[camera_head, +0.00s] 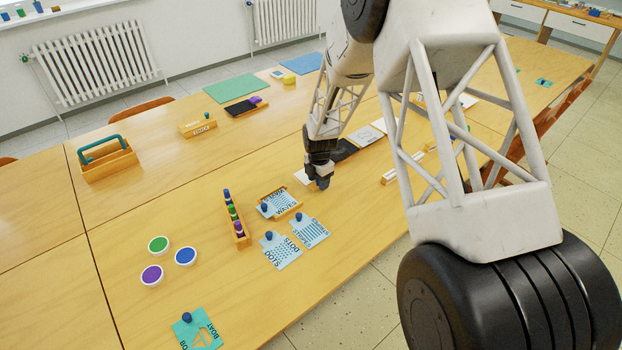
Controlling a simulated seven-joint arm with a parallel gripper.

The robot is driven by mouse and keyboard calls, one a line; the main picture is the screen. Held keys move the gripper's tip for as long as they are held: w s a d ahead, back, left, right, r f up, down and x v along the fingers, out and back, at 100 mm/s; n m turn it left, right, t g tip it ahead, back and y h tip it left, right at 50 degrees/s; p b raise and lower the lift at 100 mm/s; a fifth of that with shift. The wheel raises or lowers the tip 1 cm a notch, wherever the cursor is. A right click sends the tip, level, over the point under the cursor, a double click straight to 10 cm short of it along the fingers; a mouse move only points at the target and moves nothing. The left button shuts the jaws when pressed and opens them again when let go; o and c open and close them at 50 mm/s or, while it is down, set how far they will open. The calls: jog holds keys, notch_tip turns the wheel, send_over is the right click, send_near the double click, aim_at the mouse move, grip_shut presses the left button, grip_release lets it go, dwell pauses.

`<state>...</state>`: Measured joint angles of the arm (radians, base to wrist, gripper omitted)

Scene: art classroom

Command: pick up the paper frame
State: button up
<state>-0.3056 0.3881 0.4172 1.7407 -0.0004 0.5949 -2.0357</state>
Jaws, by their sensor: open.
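My gripper (321,184) points down low over the table, right of the middle, with its dark fingers small in view; it is open. I see nothing held between the fingers. A small wooden frame (291,212) with a light blue patterned card in it lies just left of and nearer than my gripper. It looks most like the paper frame, but I cannot be sure. A blue knob stands on its card.
Two blue cards (280,255) with knobs lie just in front. A wooden marker rack (240,236) stands left of the frame. Paint pots (185,256) and a teal card (197,331) are further left. My arm hides much of the right side. The table's left middle is clear.

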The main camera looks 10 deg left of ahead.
jog(key=shift+c, duration=0.4)
grip_shut()
jog(key=shift+r, duration=0.1)
jog(key=shift+r, duration=0.75)
notch_tip(320, 180, up, 2)
jog(key=shift+r, duration=0.1)
jog(key=s+d, duration=0.1)
jog(key=s, duration=0.4)
jog(key=s+d, duration=0.2)
jog(key=s, duration=0.3)
jog(key=s+d+r, duration=0.1)
jog(key=s, duration=0.4)
jog(key=shift+s+d+r, duration=0.1)
jog(key=shift+s+d, duration=0.05)
jog(key=shift+d, duration=0.2)
